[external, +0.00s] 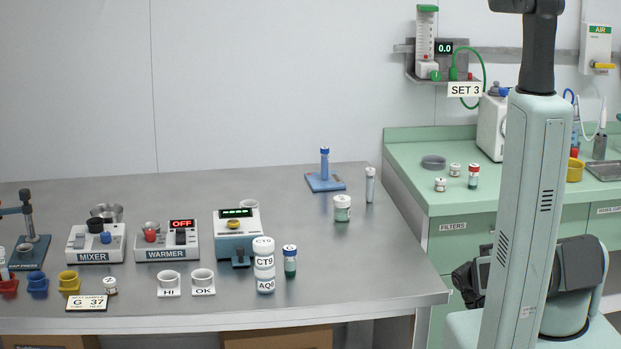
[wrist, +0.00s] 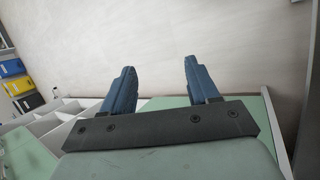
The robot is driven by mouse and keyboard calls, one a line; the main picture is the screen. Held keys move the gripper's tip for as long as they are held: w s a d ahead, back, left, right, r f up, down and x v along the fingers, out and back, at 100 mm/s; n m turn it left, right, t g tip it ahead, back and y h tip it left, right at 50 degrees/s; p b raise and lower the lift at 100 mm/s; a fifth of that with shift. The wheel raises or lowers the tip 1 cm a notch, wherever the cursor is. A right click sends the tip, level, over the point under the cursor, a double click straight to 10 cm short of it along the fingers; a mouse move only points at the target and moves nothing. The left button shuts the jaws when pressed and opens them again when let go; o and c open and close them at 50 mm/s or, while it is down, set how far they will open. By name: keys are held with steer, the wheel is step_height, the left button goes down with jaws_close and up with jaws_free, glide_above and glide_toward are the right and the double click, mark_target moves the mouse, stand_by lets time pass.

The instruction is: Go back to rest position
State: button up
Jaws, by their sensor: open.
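My gripper (wrist: 157,88) shows in the wrist view with its two blue fingers wide apart and nothing between them. A pale wall is behind the fingers, and a green surface lies below them. In the external view my arm stands at the right, in front of the green counter (external: 408,152). The gripper itself cannot be made out there; the upper arm runs out of the top of the picture. Nothing is seen touching the gripper.
The steel table (external: 330,275) holds a mixer (external: 97,243), a warmer (external: 167,240), stacked white jars (external: 264,265) and several cups and vials. A wall shelf with a flow meter (external: 425,45) is above the counter. Coloured binders (wrist: 15,85) show left in the wrist view.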

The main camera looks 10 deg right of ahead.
steer(key=s+a+f+n+g+y, duration=0.1)
steer(key=s+a+f+y, duration=0.1)
steer(key=s+f, duration=0.4)
steer(key=s+a+f+g+y, duration=0.1)
steer(key=s+a+f+y, duration=0.1)
steer(key=s+f, duration=0.4)
steer(key=s+a, duration=0.1)
steer(key=s, duration=0.4)
steer(key=shift+s+f+n+g+y, duration=0.3)
steer(key=shift+f+n+g+y, duration=0.1)
